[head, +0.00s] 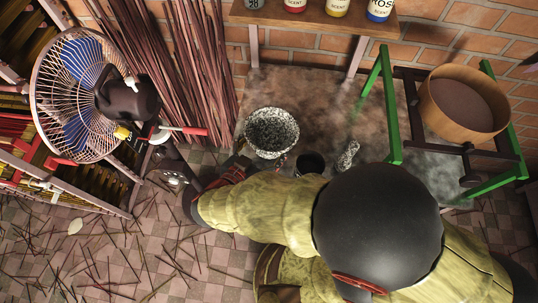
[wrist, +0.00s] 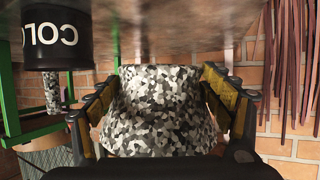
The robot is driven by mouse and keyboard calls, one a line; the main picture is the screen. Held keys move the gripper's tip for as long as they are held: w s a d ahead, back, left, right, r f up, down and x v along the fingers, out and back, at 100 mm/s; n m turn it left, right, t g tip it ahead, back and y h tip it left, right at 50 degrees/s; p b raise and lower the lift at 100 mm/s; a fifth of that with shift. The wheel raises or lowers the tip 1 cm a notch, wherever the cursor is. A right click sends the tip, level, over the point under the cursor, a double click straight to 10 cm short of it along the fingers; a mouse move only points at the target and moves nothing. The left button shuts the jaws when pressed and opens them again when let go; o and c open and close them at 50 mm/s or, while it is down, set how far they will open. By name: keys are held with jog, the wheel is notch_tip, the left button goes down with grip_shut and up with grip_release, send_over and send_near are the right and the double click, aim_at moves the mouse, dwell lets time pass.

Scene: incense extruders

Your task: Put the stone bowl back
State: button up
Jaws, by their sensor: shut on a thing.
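The stone bowl (head: 272,132), speckled black, white and grey, is upright at the grey slab in the head view, with its open top visible. In the wrist view the bowl (wrist: 160,110) sits between the two fingers of my gripper (wrist: 160,76), which is shut on it with one finger along each side. That view is upside down, and I cannot tell whether the bowl's base touches the slab. In the head view the gripper's fingers are mostly hidden beside the near left of the bowl.
The grey slab (head: 318,98) also holds a black container (head: 309,163) and a speckled pestle (head: 348,156) right of the bowl. A fan (head: 80,95) and incense bundles (head: 200,60) stand left. A green frame (head: 388,105) with a round wooden sieve (head: 465,100) stands right. A jar shelf (head: 315,18) is behind.

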aim_at(264, 142)
jog(key=shift+w+a+f+b, duration=0.15)
jog(key=shift+w+f+b, duration=0.25)
jog(key=shift+w+f, duration=0.4)
jog(key=shift+w+a+f+b, duration=0.15)
jog(key=shift+w+f+b, duration=0.25)
jog(key=shift+w+f, duration=0.35)
jog(key=f+b, duration=0.1)
jog(key=f, duration=0.2)
jog(key=shift+w+b, duration=0.2)
jog(key=shift+b, duration=0.2)
jog(key=shift+f, duration=0.15)
jog(key=shift+f+p, duration=0.2)
jog(key=shift+p, duration=0.1)
jog(key=o, duration=2.1)
jog(key=shift+s+f, duration=0.1)
jog(key=shift+f+b, duration=0.15)
jog(key=shift+b, duration=0.5)
jog(key=shift+a, duration=0.1)
jog(key=p+v, duration=0.3)
jog(key=v, duration=0.3)
jog(key=shift+s+a+r+p, duration=0.1)
jog(key=shift+a+r+p, duration=0.1)
jog(key=shift+p, duration=0.1)
jog(key=shift+s+a+r, duration=0.2)
jog(key=shift+s+a, duration=0.1)
jog(key=shift+s, duration=0.25)
